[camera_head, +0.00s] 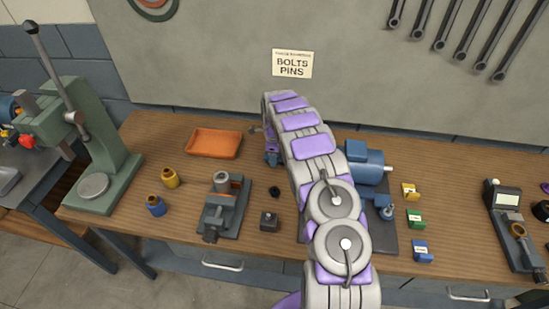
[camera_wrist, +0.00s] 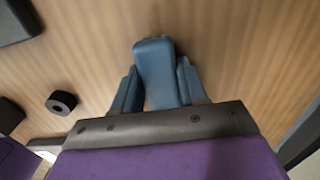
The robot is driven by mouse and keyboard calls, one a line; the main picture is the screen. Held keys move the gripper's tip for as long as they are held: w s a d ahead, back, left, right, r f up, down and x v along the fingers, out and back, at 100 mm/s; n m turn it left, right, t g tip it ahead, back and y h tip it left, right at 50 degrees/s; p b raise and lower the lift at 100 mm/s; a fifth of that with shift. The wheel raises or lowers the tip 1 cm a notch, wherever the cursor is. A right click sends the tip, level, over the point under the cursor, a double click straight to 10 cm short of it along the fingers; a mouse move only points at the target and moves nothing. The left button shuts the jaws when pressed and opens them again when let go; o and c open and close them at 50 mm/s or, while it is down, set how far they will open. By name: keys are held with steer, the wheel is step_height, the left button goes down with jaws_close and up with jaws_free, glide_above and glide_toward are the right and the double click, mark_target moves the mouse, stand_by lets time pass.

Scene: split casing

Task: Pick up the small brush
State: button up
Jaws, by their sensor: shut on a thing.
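My gripper (camera_head: 271,158) is low over the back middle of the bench, beside the orange tray. In the wrist view its blue fingers (camera_wrist: 157,88) are closed around a blue, blunt-ended piece (camera_wrist: 154,66) that stands between them and partly covers them. I take this piece to be the small brush; no bristles show. In the head view a small brownish tip (camera_head: 256,129) shows just left of my wrist, and I cannot tell whether it belongs to the brush.
The orange tray (camera_head: 214,142) lies to the left. A vise (camera_head: 222,203), a black ring (camera_wrist: 61,102) and a small dark block (camera_head: 269,220) are nearer the front. A blue motor (camera_head: 366,166) stands right of my arm. Small coloured boxes (camera_head: 414,219) lie beyond it.

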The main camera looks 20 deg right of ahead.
steer(key=shift+r+p, duration=0.35)
steer(key=shift+r, duration=1.25)
steer(key=shift+s+r, duration=0.15)
steer(key=shift+r, duration=0.1)
steer(key=s+a, duration=0.1)
steer(key=s, duration=0.4)
steer(key=s+r+p, duration=0.1)
steer(key=s, duration=0.4)
steer(key=s+a, duration=0.1)
steer(key=s, duration=0.4)
steer(key=shift+s+a+r+p, duration=0.15)
steer(key=shift+s+a+p, duration=0.1)
steer(key=shift+a+p, duration=0.1)
